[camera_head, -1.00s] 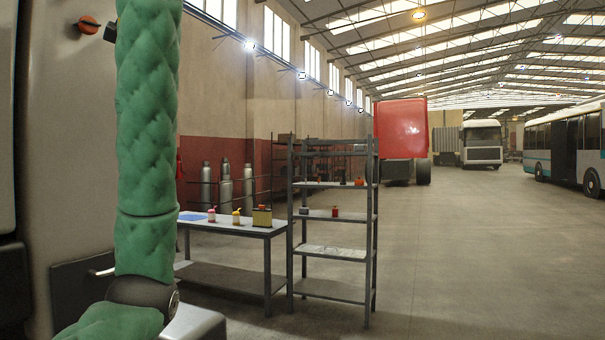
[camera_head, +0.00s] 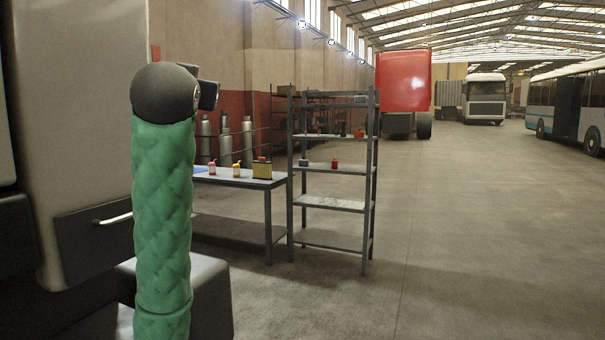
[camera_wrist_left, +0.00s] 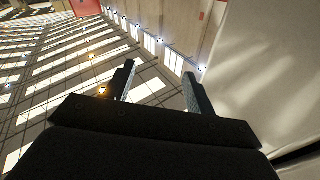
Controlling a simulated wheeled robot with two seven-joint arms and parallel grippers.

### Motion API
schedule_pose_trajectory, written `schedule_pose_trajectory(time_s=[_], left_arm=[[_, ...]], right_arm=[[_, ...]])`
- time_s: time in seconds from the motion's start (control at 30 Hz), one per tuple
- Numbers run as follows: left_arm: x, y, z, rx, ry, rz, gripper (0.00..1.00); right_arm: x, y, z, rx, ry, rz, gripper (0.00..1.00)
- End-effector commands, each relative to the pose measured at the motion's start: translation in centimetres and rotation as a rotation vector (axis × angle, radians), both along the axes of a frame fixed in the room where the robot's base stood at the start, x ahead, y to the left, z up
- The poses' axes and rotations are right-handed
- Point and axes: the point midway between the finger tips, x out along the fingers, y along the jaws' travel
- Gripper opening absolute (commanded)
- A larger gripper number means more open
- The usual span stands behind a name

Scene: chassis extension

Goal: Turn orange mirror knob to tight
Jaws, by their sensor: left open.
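The orange mirror knob is not visible in either current view. My left gripper (camera_wrist_left: 160,72) is open and empty in the left wrist view. Its two dark fingers stand apart and point toward the windows and ceiling. A pale, smooth panel fills the right of that view, beside the fingers and apart from them. In the head view my green-sleeved left arm stands upright at the left, in front of the pale vehicle body (camera_head: 75,130). I cannot make out the gripper's fingers there. My right gripper is in neither view.
The vehicle's side has a silver handle (camera_head: 113,218). A workbench (camera_head: 235,181) with bottles and a metal shelf rack (camera_head: 330,203) stand behind the arm. A red truck (camera_head: 403,82) and a bus (camera_head: 570,105) are farther off. The floor (camera_head: 480,220) at right is clear.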

Motion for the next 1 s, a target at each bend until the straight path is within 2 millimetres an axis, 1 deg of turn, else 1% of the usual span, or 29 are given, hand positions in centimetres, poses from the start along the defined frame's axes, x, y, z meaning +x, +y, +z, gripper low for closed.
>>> schedule_pose_trajectory(time_s=[0.03, 0.1, 0.17, 0.2, 0.27, 0.3, 0.47, 0.6, 0.77, 0.8, 0.87, 0.9, 0.97, 1.0], left_arm=[[0.5, -0.4, -2.3, -0.007, 0.025, -0.019, 0.55], [1.0, -1.0, -5.3, -0.016, 0.057, -0.046, 0.55], [1.3, -1.5, -7.8, -0.024, 0.086, -0.067, 0.55], [1.5, -1.8, -9.5, -0.027, 0.105, -0.081, 0.55], [1.6, -2.2, -11.9, -0.032, 0.133, -0.100, 0.55], [1.7, -2.5, -13.6, -0.035, 0.154, -0.112, 0.55], [1.7, -3.4, -20.2, -0.042, 0.236, -0.156, 0.55], [1.2, -4.2, -26.0, -0.046, 0.310, -0.189, 0.55], [0.2, -4.9, -32.4, -0.054, 0.396, -0.222, 0.55], [-0.2, -5.1, -34.0, -0.057, 0.417, -0.229, 0.55], [-0.8, -5.3, -36.3, -0.060, 0.450, -0.238, 0.55], [-1.2, -5.5, -37.9, -0.064, 0.472, -0.245, 0.55], [-1.9, -5.7, -40.2, -0.068, 0.505, -0.255, 0.55], [-2.4, -5.8, -41.7, -0.072, 0.528, -0.260, 0.55]], right_arm=[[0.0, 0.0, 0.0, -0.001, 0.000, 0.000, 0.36], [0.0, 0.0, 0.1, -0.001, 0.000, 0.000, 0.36], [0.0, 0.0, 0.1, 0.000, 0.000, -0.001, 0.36], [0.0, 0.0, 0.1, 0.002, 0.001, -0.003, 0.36], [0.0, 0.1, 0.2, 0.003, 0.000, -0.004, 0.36], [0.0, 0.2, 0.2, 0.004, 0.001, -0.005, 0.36], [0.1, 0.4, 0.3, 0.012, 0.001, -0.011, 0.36], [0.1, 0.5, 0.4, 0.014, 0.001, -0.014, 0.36], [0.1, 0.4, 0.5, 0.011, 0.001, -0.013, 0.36], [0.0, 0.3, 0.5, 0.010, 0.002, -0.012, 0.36], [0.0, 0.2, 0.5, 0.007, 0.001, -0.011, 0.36], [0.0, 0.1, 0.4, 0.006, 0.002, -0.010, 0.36], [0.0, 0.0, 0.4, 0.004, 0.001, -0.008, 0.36], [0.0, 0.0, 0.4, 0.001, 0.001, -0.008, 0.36]])
